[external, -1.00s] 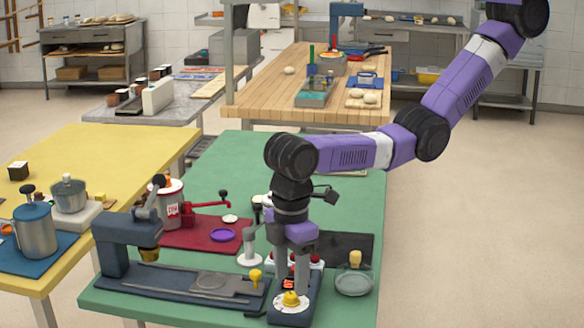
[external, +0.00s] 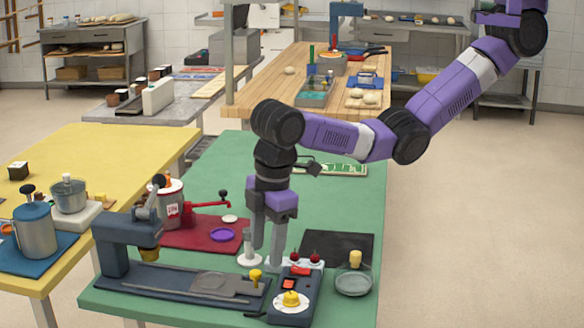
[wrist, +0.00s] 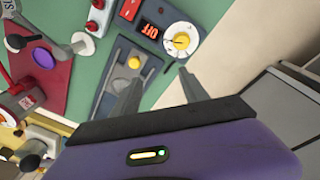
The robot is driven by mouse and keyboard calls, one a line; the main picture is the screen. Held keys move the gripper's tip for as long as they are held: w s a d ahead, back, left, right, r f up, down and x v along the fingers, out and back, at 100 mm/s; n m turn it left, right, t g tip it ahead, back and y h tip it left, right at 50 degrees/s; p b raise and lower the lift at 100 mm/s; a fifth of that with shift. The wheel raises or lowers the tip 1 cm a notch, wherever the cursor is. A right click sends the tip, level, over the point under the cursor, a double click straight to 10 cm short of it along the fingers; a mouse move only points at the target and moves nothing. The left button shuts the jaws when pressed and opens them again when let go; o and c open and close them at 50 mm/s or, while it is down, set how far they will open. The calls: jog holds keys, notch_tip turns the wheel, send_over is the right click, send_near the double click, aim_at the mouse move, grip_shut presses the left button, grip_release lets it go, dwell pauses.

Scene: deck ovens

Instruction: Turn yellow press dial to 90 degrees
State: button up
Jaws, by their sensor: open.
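The yellow press dial (external: 291,298) sits on a round white marked plate at the front end of a dark blue control box (external: 290,318). In the wrist view the dial (wrist: 181,41) is near the top, right of centre. Its exact angle is hard to tell. A red-digit display (wrist: 149,30) is beside it on the box; the digits are too small to read surely. My gripper (external: 264,252) is open and empty, behind and left of the dial and apart from it. In the wrist view its two fingers (wrist: 160,80) point up the picture, below the dial.
A press (external: 112,245) with a long base and yellow knob (external: 255,275) stands left of the box. A white-based post (external: 249,260) is close to my fingers. Red knobs (external: 315,257) are at the box's back. A glass dish (external: 354,284) stands right. The green table's (external: 335,310) front edge is near.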

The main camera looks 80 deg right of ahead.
jog(key=w+b, duration=0.1)
jog(key=b, duration=0.1)
jog(key=n+g+b, duration=0.1)
jog(key=n+b, duration=0.2)
send_over(291, 295)
jog(key=shift+w+d+f, duration=0.1)
jog(key=shift+w+f, duration=0.1)
jog(key=shift+f, duration=0.4)
jog(key=shift+s+f, duration=0.1)
jog(key=shift+s, duration=0.1)
notch_tip(291, 295, down, 8)
jog(key=shift+r, duration=0.2)
